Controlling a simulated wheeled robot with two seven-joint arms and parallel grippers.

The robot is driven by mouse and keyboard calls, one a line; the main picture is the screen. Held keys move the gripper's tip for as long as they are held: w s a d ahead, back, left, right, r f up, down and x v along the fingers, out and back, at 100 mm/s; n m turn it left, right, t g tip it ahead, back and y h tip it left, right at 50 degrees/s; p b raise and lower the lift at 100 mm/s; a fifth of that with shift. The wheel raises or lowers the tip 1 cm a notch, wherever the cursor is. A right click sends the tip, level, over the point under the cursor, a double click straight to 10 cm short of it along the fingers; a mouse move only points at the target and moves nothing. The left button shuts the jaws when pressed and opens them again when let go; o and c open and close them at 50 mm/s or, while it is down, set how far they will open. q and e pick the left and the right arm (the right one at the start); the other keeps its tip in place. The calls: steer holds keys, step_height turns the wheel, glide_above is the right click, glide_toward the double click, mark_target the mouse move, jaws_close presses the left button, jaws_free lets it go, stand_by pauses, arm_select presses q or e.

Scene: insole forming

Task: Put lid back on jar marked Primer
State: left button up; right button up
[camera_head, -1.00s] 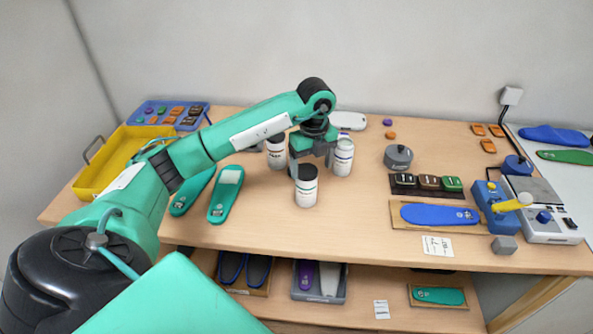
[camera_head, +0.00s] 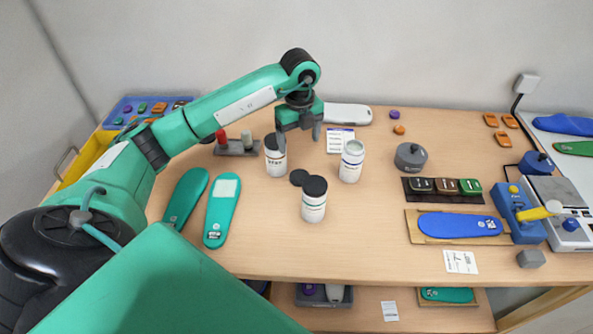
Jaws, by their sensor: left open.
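Three white jars stand mid-table. The right jar (camera_head: 352,163) has a blue band and no dark lid; its pale open top shows. The front jar (camera_head: 313,206) wears a black lid. The left jar (camera_head: 276,160) has a dark top, partly behind a finger of my left gripper. A loose black lid (camera_head: 299,177) lies flat on the table between the jars, beside the front jar. I cannot read which label says Primer. My left gripper (camera_head: 299,140) is open and empty, pointing down above and behind the loose lid. My right gripper is not in view.
A holder with red and white-topped items (camera_head: 236,146) stands left of the jars, green insoles (camera_head: 221,211) in front of it. A grey round weight (camera_head: 411,157) and a rack of stamps (camera_head: 443,189) lie right. A label card (camera_head: 340,141) lies behind the open jar.

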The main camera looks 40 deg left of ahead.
arm_select(q)
steer(key=p, duration=0.2)
glide_above(301, 177)
steer(key=f, duration=0.8)
steer(key=shift+s+f, duration=0.25)
steer(key=shift+s, duration=0.1)
steer(key=f, duration=0.1)
steer(key=f+p, duration=0.1)
steer(key=f, duration=0.1)
steer(key=f+p, duration=0.1)
steer(key=shift+w+f, duration=0.3)
steer(key=shift+w, duration=0.05)
steer(key=shift+f, duration=0.3)
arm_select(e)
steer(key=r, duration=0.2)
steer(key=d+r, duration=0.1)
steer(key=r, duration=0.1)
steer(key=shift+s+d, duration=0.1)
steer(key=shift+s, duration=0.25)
